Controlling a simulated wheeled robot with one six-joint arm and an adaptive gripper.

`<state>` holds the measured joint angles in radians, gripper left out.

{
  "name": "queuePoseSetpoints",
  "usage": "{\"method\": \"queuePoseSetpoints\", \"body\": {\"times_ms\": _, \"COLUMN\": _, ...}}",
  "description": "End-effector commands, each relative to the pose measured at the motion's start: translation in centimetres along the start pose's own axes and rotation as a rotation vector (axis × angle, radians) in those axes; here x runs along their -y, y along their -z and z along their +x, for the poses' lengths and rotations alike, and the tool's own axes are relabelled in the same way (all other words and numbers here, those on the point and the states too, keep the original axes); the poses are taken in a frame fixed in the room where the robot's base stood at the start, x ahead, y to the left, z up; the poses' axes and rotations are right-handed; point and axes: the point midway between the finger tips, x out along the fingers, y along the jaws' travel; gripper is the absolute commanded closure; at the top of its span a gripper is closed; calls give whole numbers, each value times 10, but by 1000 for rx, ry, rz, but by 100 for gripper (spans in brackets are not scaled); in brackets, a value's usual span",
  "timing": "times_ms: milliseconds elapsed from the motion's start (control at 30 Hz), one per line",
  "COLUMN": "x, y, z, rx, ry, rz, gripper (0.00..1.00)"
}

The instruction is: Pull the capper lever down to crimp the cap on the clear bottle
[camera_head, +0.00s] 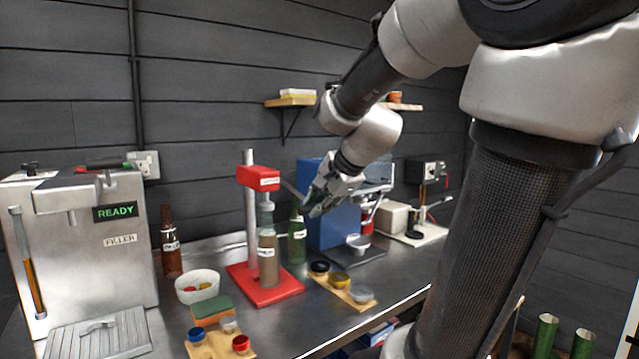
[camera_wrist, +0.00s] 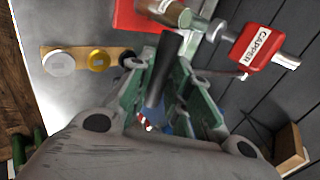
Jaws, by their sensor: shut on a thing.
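The capper stands on the bench with a red base (camera_head: 262,286), a grey column and a red head (camera_head: 258,178); the head also shows in the wrist view (camera_wrist: 256,47). The clear bottle (camera_head: 267,245), with brownish contents, stands upright on the base under the head. Its cap is too small to make out. The capper lever (camera_head: 290,188) slopes down to the right from the head towards my gripper (camera_head: 316,203). In the wrist view the lever's dark grip (camera_wrist: 160,72) lies between the green-padded fingers of my gripper (camera_wrist: 165,82), which is shut on it.
A green bottle (camera_head: 297,236) stands close behind the clear bottle, with a blue machine (camera_head: 324,225) to its right. A board of caps (camera_head: 327,288) lies right of the base. A white bowl (camera_head: 197,288), brown bottle (camera_head: 171,250) and steel filler (camera_head: 85,250) stand to the left.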

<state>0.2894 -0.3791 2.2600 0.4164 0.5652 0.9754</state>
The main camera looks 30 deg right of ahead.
Motion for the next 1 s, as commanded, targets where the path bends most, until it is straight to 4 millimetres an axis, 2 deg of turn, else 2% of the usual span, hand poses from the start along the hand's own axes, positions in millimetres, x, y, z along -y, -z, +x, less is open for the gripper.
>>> {"method": "queuePoseSetpoints", "body": {"times_ms": 33, "x": -9, "y": -1, "z": 6, "rx": 5, "ry": -15, "rz": 1, "gripper": 100}}
{"method": "queuePoseSetpoints", "body": {"times_ms": 300, "x": -20, "y": -1, "z": 22, "rx": 7, "ry": -20, "rz": 1, "gripper": 100}}
{"method": "queuePoseSetpoints", "body": {"times_ms": 767, "x": -23, "y": -1, "z": 27, "rx": 8, "ry": -24, "rz": 0, "gripper": 100}}
{"method": "queuePoseSetpoints", "body": {"times_ms": 800, "x": -23, "y": -1, "z": 27, "rx": 8, "ry": -24, "rz": 0, "gripper": 77}}
{"method": "queuePoseSetpoints", "body": {"times_ms": 900, "x": -22, "y": -1, "z": 27, "rx": 8, "ry": -24, "rz": 0, "gripper": 59}}
{"method": "queuePoseSetpoints", "body": {"times_ms": 1000, "x": -22, "y": -2, "z": 27, "rx": 8, "ry": -23, "rz": 1, "gripper": 59}}
